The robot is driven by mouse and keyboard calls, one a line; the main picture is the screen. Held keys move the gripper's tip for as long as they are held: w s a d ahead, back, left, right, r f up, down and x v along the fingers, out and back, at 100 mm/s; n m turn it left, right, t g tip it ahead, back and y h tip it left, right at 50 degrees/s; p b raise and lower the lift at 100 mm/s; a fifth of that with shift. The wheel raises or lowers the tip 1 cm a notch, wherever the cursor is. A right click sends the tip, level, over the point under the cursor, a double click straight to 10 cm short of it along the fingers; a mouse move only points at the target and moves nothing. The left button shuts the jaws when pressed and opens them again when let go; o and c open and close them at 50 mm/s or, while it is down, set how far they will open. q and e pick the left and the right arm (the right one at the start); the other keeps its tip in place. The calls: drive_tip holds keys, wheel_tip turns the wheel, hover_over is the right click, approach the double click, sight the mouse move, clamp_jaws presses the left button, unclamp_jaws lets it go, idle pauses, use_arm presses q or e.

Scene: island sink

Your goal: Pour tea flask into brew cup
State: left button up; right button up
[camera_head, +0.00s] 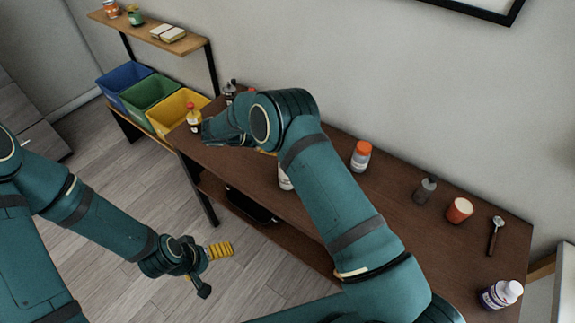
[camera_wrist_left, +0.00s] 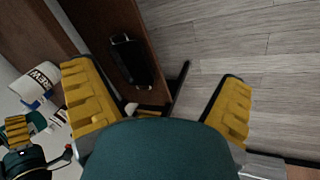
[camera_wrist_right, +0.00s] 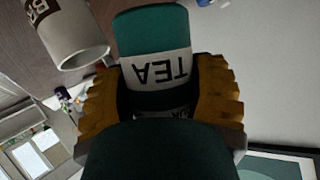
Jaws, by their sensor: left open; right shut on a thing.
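My right gripper (camera_wrist_right: 160,105) is shut on the tea flask (camera_wrist_right: 150,75), which is teal and white with the letters TEA upside down in the right wrist view. The brew cup (camera_wrist_right: 65,30), pale with dark letters, stands beside the flask at upper left, apart from it in the picture. The cup also shows in the left wrist view (camera_wrist_left: 36,83), near my right gripper (camera_wrist_left: 20,135). In the head view my right arm hides the right gripper and flask. My left gripper (camera_head: 212,268) is open and empty in front of the table, above the floor. I see no liquid.
On the brown table (camera_head: 330,205) stand an orange-capped jar (camera_head: 361,157), a grey bottle (camera_head: 425,191), an orange cup (camera_head: 459,210), a spoon-like tool (camera_head: 495,235) and a white-capped bottle (camera_head: 501,294). A red-capped bottle (camera_head: 193,118) stands at the left end, near coloured bins (camera_head: 150,93).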

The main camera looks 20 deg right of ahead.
use_arm(q)
drive_tip(key=shift+f, duration=0.1)
use_arm(e)
drive_tip(key=shift+w, duration=0.1)
drive_tip(key=f+b, duration=0.1)
drive_tip(key=b, duration=0.1)
drive_tip(key=w+f+n+g+b, duration=0.1)
drive_tip(key=f+b, duration=0.1)
drive_tip(key=b, duration=0.1)
drive_tip(key=w+f+n+b, duration=0.1)
drive_tip(key=f+b, duration=0.1)
drive_tip(key=shift+a+f+g+h, duration=0.25)
drive_tip(key=shift+a+g+h, duration=0.1)
drive_tip(key=shift+g+h, duration=0.05)
use_arm(q)
wheel_tip(320, 180, down, 11)
drive_tip(key=s+b, duration=0.2)
drive_tip(key=b, duration=0.1)
drive_tip(key=shift+d+r+g, duration=0.2)
drive_tip(key=shift+d+g, duration=0.1)
drive_tip(key=shift+g, duration=0.1)
use_arm(e)
drive_tip(key=shift+w+f+n+g, duration=0.2)
drive_tip(key=shift+f+n+g, duration=0.1)
drive_tip(key=shift+f, duration=0.5)
